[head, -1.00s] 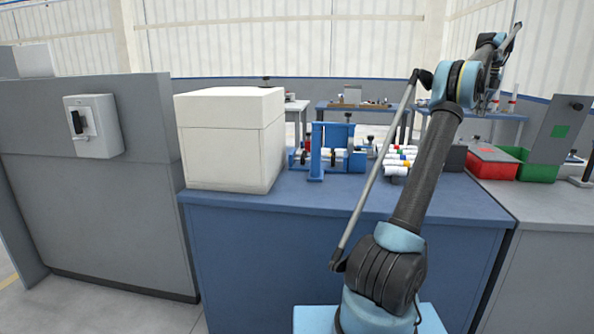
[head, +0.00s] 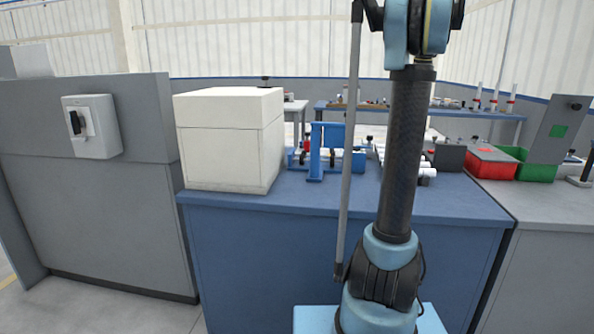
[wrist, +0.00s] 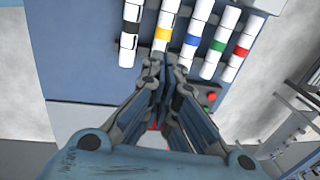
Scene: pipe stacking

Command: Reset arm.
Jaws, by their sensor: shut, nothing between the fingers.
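My gripper (wrist: 160,70) shows in the wrist view with its fingers together and nothing between them. It points toward several white pipes (wrist: 196,22) with black, yellow, blue, green and red bands, lying side by side above the fingertips in the picture. No pipe is held. In the head view my arm (head: 400,150) stands nearly upright in front of the blue bench (head: 280,235). The gripper itself is out of the head view. My arm partly hides the pipes (head: 427,173) there.
A white box (head: 225,150) stands at the bench's left. A blue fixture (head: 316,165) stands right of it. Red (head: 492,170) and green (head: 543,172) bins sit on the right. A grey partition (head: 70,210) borders the left side. Floor shows at lower left.

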